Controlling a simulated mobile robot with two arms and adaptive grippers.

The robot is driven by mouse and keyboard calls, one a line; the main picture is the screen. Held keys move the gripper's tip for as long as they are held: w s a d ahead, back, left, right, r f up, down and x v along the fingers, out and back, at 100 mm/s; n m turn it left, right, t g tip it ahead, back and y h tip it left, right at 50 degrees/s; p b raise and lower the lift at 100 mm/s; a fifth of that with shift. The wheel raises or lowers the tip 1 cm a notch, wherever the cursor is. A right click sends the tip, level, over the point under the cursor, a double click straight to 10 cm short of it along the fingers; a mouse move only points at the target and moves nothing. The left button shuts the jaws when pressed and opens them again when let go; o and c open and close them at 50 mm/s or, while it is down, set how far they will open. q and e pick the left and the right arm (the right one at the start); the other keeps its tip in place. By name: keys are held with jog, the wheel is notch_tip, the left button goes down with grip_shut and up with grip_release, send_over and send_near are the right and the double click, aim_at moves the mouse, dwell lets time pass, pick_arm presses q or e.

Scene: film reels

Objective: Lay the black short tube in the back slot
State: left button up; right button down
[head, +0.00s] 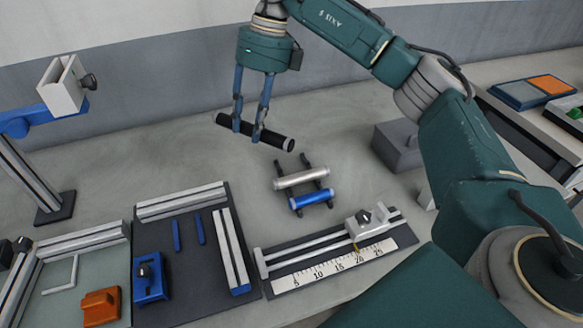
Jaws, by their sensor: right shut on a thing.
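My right gripper (249,133) comes down from above and its two blue fingers are shut on the black short tube (274,138). The tube is held tilted in the air, its right end lower, with pale rings near its ends. Below and to its right is a small dark rack (306,160) on the table. A silver tube (301,178) lies across the rack's middle and a blue tube (311,199) lies in front of it. The rack's back part, behind the silver tube, looks empty. My left gripper is not in view.
A ruler fixture (329,272) with rails and a clamp stands in front of the rack. A dark board (190,270) with rails and blue parts is at left. A grey block (397,147) stands right of the rack.

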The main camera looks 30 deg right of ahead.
jog(key=w+d+m+t+h+b, duration=0.25)
jog(key=d+m, duration=0.45)
jog(key=m, duration=0.6)
jog(key=w+d+m+t+h+b, duration=0.25)
jog(key=d+m, duration=0.35)
jog(key=m, duration=0.7)
jog(key=shift+g+h, duration=0.3)
notch_tip(320, 180, down, 15)
jog(key=shift+p, duration=1.1)
notch_tip(320, 180, down, 3)
jog(key=shift+f+p, duration=0.2)
jog(key=shift+p, duration=0.1)
jog(key=shift+f, duration=0.5)
